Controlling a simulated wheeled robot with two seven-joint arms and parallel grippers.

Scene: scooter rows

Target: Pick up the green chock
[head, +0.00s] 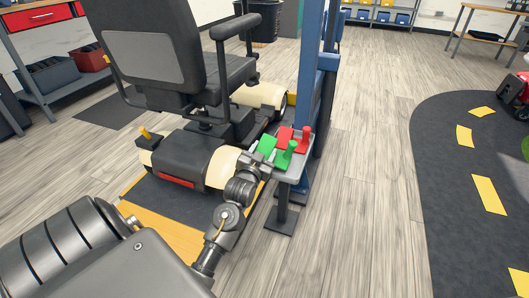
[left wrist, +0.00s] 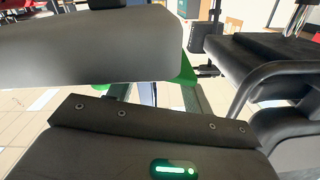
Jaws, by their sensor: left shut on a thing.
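The green chock (head: 281,158) is at the small grey tray on a post, beside the scooter's rear wheel. It has a sloped body and an upright knob handle. My left gripper (head: 264,157) reaches it from the lower left and is shut on it. In the left wrist view, green parts of the chock (left wrist: 188,71) show beyond the grey finger, which hides most of it. I cannot tell whether the chock still touches the tray. My right gripper is not in view.
A red chock (head: 285,137) sits on the tray (head: 294,177) just behind the green one. The scooter (head: 190,150) stands close on the left and a blue post (head: 318,100) rises behind the tray. Open wooden floor (head: 365,190) lies to the right.

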